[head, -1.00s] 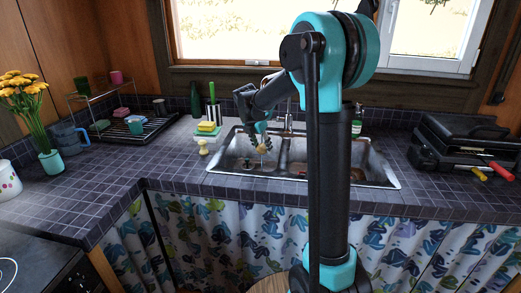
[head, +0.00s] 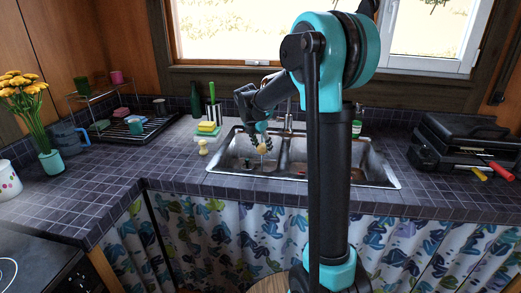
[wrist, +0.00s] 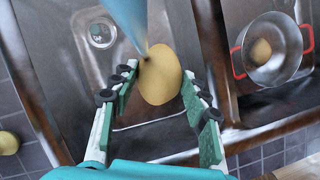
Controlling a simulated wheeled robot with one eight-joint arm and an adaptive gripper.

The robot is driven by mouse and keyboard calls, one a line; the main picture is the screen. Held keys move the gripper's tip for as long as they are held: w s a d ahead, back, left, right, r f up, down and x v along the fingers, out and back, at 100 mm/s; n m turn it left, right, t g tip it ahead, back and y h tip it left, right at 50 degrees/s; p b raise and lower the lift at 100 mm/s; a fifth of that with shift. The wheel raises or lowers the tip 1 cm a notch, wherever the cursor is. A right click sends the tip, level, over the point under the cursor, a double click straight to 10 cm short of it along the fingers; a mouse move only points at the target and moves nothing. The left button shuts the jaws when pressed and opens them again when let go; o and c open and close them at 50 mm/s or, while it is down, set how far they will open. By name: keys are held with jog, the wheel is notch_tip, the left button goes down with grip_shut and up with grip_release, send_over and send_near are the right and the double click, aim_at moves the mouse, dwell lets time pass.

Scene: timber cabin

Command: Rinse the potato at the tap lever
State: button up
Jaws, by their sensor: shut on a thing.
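My gripper (head: 262,146) is over the left basin of the steel sink (head: 222,173), shut on a yellow-brown potato (head: 262,149). In the wrist view the potato (wrist: 161,80) sits between the two green-padded fingers of my gripper (wrist: 158,84), above the basin floor. A pale blue, tapering streak (wrist: 126,18) that looks like running water meets the potato's upper left side. The tap (head: 288,122) stands behind the middle of the sink, partly hidden by my arm; I cannot make out its lever clearly.
A sponge (head: 207,128) and a small, pale yellow object (head: 203,147) are left of the sink. A dish rack (head: 134,130) stands farther left.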

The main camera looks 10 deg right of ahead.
jog(key=s, duration=0.8)
jog(key=shift+a, duration=0.2)
dwell(0.5)
dwell(1.2)
jog(key=shift+s+a+r, duration=0.1)
jog(key=shift+s+r, duration=0.9)
jog(key=shift+s, duration=0.3)
jog(key=shift+s+a+r, duration=0.1)
jog(key=shift+s+r, duration=0.9)
jog(key=shift+s, duration=0.25)
